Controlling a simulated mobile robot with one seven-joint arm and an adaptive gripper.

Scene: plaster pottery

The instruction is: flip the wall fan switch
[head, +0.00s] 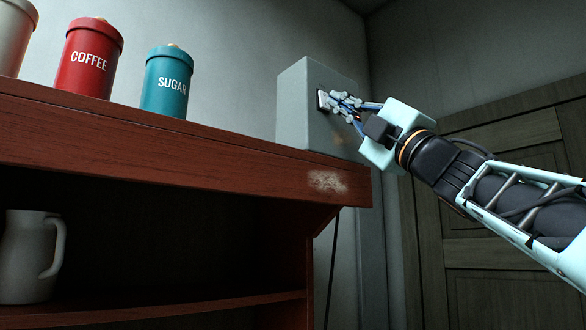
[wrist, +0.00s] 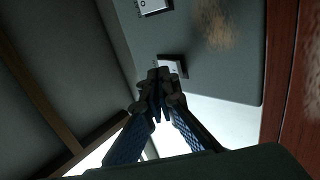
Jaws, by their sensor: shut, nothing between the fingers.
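A grey switch box (head: 300,110) stands at the right end of the wooden shelf, by the wall. Its face carries a small white rocker switch (head: 323,101). My gripper (head: 334,102) is shut and empty, with its fingertips right at this switch; I cannot tell whether they touch it. In the wrist view the box face (wrist: 205,60) shows two switches. The fingertips of my gripper (wrist: 160,78) partly cover the nearer switch (wrist: 174,66). A second switch (wrist: 152,6) is cut off at the top edge. Which one is for the fan I cannot tell.
A red coffee canister (head: 88,60), a teal sugar canister (head: 166,85) and a pale canister (head: 14,38) stand on the wooden shelf (head: 180,150). A white jug (head: 28,258) stands below. A wooden door (head: 500,240) is behind my arm.

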